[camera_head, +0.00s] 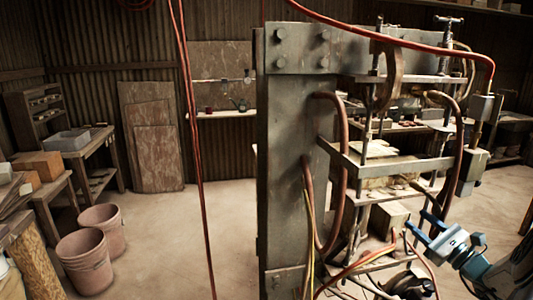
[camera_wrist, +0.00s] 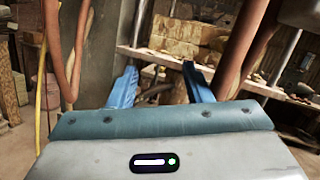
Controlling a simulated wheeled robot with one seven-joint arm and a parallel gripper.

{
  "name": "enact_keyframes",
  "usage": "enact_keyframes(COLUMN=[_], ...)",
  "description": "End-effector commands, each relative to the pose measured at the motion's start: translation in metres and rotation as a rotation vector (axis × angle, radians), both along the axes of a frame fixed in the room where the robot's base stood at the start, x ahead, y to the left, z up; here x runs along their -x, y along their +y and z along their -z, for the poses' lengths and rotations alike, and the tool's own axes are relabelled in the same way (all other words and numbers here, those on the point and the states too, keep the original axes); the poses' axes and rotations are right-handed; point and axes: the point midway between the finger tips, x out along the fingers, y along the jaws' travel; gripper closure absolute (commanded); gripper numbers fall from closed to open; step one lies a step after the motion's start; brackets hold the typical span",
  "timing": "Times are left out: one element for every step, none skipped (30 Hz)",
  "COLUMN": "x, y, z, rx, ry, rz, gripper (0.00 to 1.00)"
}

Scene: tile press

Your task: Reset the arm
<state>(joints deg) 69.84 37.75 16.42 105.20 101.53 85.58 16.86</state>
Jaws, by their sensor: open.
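My gripper (camera_head: 422,225) shows at the lower right of the head view, with blue fingers pointing up and left toward the tile press (camera_head: 286,150). In the wrist view my gripper (camera_wrist: 158,82) has its two blue fingers apart and nothing held between them. The press is a tall grey metal frame with plates, rods and hoses. Behind the fingers in the wrist view is a press shelf (camera_wrist: 165,57) bearing tan blocks (camera_wrist: 188,38). I cannot tell the exact gap between the fingers and the press.
Reddish hoses (camera_wrist: 72,60) hang close to the left of my gripper in the wrist view. A red cable (camera_head: 192,120) hangs left of the press. Two buckets (camera_head: 84,262) stand on the floor at left, near wooden tables (camera_head: 93,146). The floor (camera_head: 170,245) between is clear.

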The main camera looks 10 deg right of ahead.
Motion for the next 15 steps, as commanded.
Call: enact_keyframes(x=[-0.011, -0.014, -0.017, -0.016, -0.015, -0.012, -0.008, -0.003, 0.004, 0.011, 0.018, 0.029, 0.037, 0.047, 0.059], y=[0.041, 0.064, 0.096, 0.118, 0.139, 0.165, 0.184, 0.202, 0.224, 0.24, 0.255, 0.274, 0.286, 0.298, 0.312], z=[-0.005, -0.005, -0.004, -0.003, -0.002, 0.0, 0.002, 0.004, 0.007, 0.009, 0.011, 0.014, 0.016, 0.019, 0.022], rx=[0.072, 0.12, 0.189, 0.24, 0.291, 0.363, 0.415, 0.469, 0.543, 0.6, 0.657, 0.735, 0.797, 0.857, 0.941], ry=[0.043, 0.072, 0.11, 0.137, 0.161, 0.191, 0.211, 0.229, 0.25, 0.264, 0.276, 0.29, 0.298, 0.304, 0.309], rz=[-0.089, -0.14, -0.21, -0.26, -0.31, -0.373, -0.419, -0.464, -0.523, -0.568, -0.61, -0.668, -0.711, -0.751, -0.805], gripper=[0.55, 0.55, 0.55, 0.55, 0.55, 0.55, 0.55, 0.55, 0.55, 0.55, 0.55, 0.55, 0.55, 0.55, 0.55])
